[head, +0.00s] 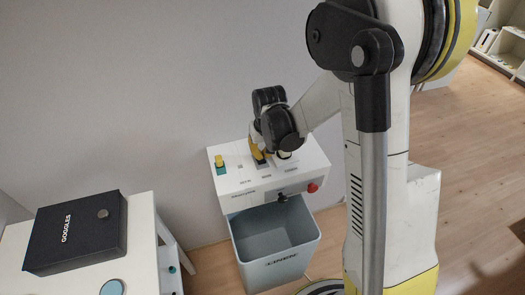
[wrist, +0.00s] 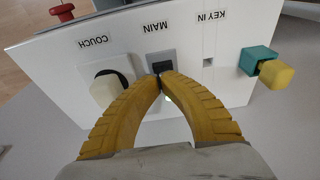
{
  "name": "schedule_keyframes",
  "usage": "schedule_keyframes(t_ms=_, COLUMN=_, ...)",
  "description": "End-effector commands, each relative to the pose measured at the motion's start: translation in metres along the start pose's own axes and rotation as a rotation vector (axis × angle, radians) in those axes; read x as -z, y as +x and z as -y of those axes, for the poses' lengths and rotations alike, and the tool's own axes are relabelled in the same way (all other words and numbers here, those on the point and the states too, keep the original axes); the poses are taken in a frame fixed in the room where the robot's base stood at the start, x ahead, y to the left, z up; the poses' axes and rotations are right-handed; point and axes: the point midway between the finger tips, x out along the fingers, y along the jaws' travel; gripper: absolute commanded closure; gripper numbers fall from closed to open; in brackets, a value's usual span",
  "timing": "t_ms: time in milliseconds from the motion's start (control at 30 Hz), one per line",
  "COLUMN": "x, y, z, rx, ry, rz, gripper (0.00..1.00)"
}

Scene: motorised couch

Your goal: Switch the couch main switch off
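The white control box (head: 235,181) stands against the wall, and its panel (wrist: 215,38) fills the upper wrist view. The main switch (wrist: 161,62) is a grey rectangle with a dark lower part, beside the label MAIN. My gripper (wrist: 160,78) has its two yellow fingertips together at the lower edge of this switch. The tips hide part of it, so I cannot tell its position or whether they touch it. In the head view my gripper (head: 262,158) is low over the box top, and the arm hides the switch.
A knob (wrist: 108,88) labelled COUCH is left of the fingers. A teal and yellow key (wrist: 262,66) sticks out on the right. A red button (head: 312,187) is on the box front. A grey bin (head: 276,243) stands below; a black GOGGLES box (head: 75,232) is on the left table.

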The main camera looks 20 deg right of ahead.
Motion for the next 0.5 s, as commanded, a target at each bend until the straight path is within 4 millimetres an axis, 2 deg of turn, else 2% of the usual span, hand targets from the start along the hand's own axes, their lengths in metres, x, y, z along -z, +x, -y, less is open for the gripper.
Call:
schedule_keyframes(t_ms=233, x=-0.001, y=0.001, z=0.000, rx=0.000, ry=0.000, rz=-0.005, gripper=1.00)
schedule_keyframes(t_ms=400, x=-0.009, y=0.012, z=0.000, rx=0.000, ry=0.000, rz=-0.110, gripper=1.00)
schedule_keyframes(t_ms=500, x=-0.009, y=0.009, z=0.000, rx=0.000, ry=0.000, rz=-0.110, gripper=1.00)
